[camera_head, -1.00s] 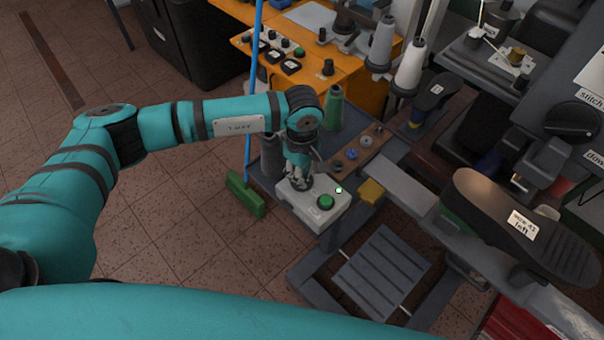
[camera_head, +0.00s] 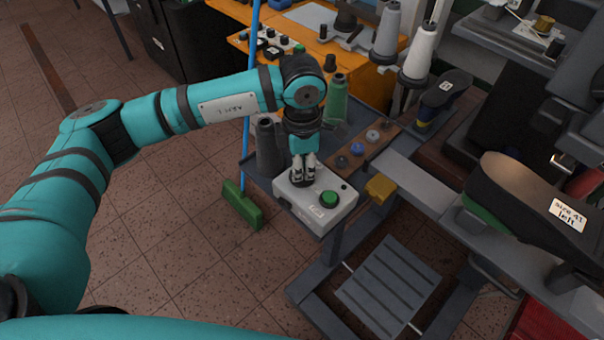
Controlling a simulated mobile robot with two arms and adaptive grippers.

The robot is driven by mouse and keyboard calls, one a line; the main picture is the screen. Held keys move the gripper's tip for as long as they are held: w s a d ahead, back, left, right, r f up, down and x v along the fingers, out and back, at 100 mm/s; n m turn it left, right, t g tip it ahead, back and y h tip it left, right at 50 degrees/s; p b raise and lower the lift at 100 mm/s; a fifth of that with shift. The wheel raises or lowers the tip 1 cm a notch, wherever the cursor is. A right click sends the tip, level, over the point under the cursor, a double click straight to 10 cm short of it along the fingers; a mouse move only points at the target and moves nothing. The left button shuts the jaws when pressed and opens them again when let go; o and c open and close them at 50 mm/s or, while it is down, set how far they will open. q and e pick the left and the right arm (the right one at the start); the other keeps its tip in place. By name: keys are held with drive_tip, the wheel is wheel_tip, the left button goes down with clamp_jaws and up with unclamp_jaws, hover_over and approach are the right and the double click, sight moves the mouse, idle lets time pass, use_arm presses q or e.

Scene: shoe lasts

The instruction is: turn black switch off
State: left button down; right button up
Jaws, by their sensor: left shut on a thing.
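A grey control box (camera_head: 337,211) stands at the end of the machine frame. On its top are a green round button (camera_head: 329,199), a small white label and a small dark indicator lamp (camera_head: 344,187). The black switch (camera_head: 301,183) is on the left part of the box top, mostly hidden by my fingers. My left gripper (camera_head: 303,176) points down onto the box and is shut on the black switch. How the switch is turned cannot be made out. My right gripper is not in view.
A shoe on a last (camera_head: 520,205) is further right. A green broom (camera_head: 242,206) stands to the left. Open tiled floor lies front left.

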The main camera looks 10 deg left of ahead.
use_arm(q)
drive_tip(key=n+b, duration=0.2)
drive_tip(key=n, duration=0.1)
drive_tip(key=shift+f+n+b, duration=0.1)
drive_tip(key=shift+n+b, duration=0.2)
drive_tip(key=shift+b, duration=0.05)
drive_tip(key=shift+n+b, duration=1.05)
drive_tip(key=shift+n, duration=0.55)
drive_tip(key=shift+r, duration=0.2)
drive_tip(key=c, duration=1.4)
unclamp_jaws()
wheel_tip(320, 180, up, 12)
drive_tip(key=shift+f, duration=0.1)
